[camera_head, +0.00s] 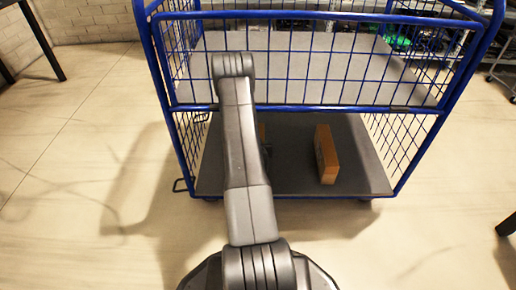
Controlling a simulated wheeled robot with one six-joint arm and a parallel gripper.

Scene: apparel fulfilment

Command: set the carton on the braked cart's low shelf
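The carton (326,154) is a narrow orange-brown box. It stands upright on the dark low shelf (290,180) of the blue wire cart (158,60), right of the shelf's middle. Nothing is seen touching its visible sides. My arm reaches up across the picture in front of the cart, left of the carton. Its far end bends at the height of the wire panel. My gripper cannot be made out; the arm hides that area, with only a small dark part showing beside it. The cart's brakes cannot be made out.
The cart's upper shelf (300,50) is grey, behind a blue wire front panel (330,80) above the low opening. Racks with dark goods stand behind. A dark table leg (45,45) is at the upper left.

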